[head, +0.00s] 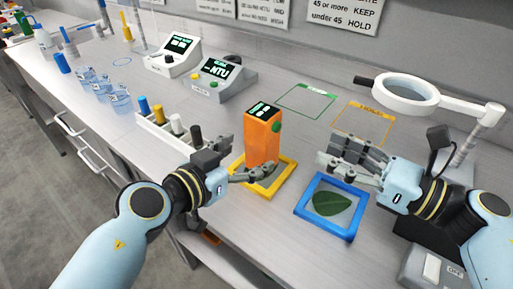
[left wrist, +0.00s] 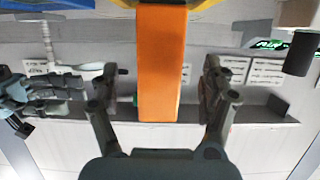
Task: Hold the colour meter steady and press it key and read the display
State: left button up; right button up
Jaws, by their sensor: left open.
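The colour meter (head: 262,140) is an upright orange block standing on a yellow-framed pad (head: 287,178). Its dark display (head: 262,110) shows lit characters too small to read surely. A green key (head: 276,127) sits on its right side. My left gripper (head: 243,160) is open at the meter's lower part, one finger on each side. In the left wrist view the meter (left wrist: 161,65) stands between the spread fingers, with gaps on both sides. My right gripper (head: 328,152) is right of the meter, apart from it and above the bench; its opening is unclear.
A blue frame (head: 325,230) with a green leaf (head: 332,202) lies in front of my right gripper. A ring magnifier (head: 405,92) stands at right. A white rack (head: 165,130) of capped bottles is left of the meter. An NTU meter (head: 220,78) and beakers (head: 119,98) stand further back left.

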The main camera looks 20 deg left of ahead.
aim_at(254, 151)
pick_arm(q)
jog(key=x, duration=0.6)
jog(key=shift+w+d+f, duration=0.1)
jog(key=shift+c, duration=0.3)
jog(key=c, duration=1.3)
pick_arm(e)
jog(key=shift+c, duration=0.3)
grip_shut()
